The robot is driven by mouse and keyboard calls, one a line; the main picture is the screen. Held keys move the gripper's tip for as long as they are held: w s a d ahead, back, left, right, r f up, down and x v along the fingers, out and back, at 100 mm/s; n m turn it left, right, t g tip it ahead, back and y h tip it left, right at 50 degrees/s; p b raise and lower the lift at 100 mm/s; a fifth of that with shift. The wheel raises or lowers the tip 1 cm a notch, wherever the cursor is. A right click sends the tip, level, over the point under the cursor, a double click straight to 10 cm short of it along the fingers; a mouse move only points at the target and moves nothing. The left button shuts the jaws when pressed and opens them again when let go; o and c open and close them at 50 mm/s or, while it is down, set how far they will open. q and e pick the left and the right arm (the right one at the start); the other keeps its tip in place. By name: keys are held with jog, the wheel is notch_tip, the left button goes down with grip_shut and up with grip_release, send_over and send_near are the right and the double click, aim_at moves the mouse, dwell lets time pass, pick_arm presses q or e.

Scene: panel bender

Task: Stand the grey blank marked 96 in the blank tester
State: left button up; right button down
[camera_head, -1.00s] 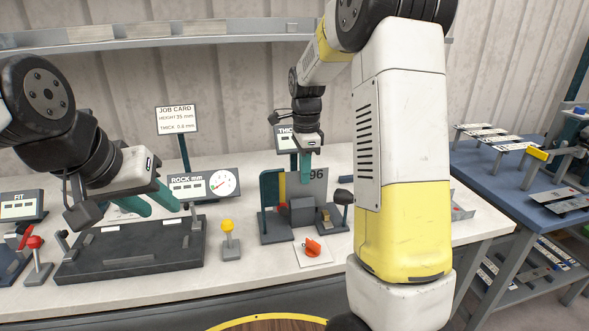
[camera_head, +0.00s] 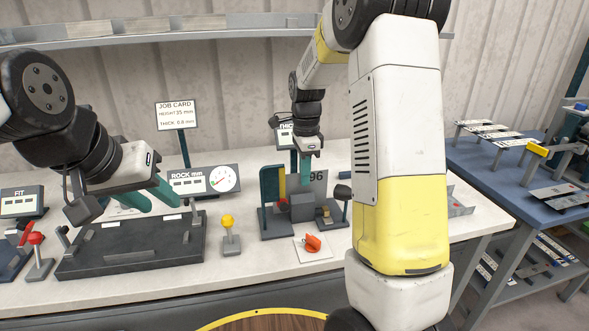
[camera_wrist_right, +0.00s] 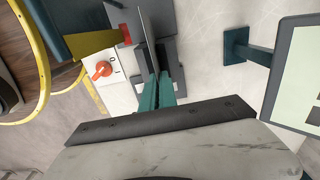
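The grey blank marked 96 (camera_head: 319,185) is upright at the blank tester (camera_head: 276,224), behind the tester's grey block. Its lower edge is hidden, so I cannot tell whether it rests on the base. My right gripper (camera_head: 305,172) points down at the blank's upper edge and is shut on it. In the right wrist view, the teal fingers (camera_wrist_right: 158,92) close on the thin plate, seen nearly edge-on. My left gripper (camera_head: 150,199) is open and empty above a dark fixture with a long bed.
An orange knob (camera_head: 312,243) sits on a white plate before the tester. A yellow-topped post (camera_head: 229,232) and the dark fixture (camera_head: 130,262) stand to the left. The rock gauge (camera_head: 204,181) and job card (camera_head: 176,115) are behind. A blue table (camera_head: 500,180) with plates stands right.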

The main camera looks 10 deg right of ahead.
jog(key=shift+f, duration=0.35)
jog(key=c, duration=1.6)
grip_release()
jog(key=shift+r, duration=3.95)
jog(key=s+r+n+t, duration=0.2)
jog(key=s+n, duration=0.4)
jog(key=s, duration=0.2)
jog(key=s+a+r+n+t+y, duration=0.1)
jog(key=s+r+n+t, duration=0.1)
jog(key=s+n, duration=0.4)
jog(key=s+a+r+n+t+y, duration=0.1)
jog(key=s+r+n+t, duration=0.1)
jog(key=s+n, duration=0.4)
jog(key=shift+s+a, duration=0.1)
jog(key=shift+s, duration=2.05)
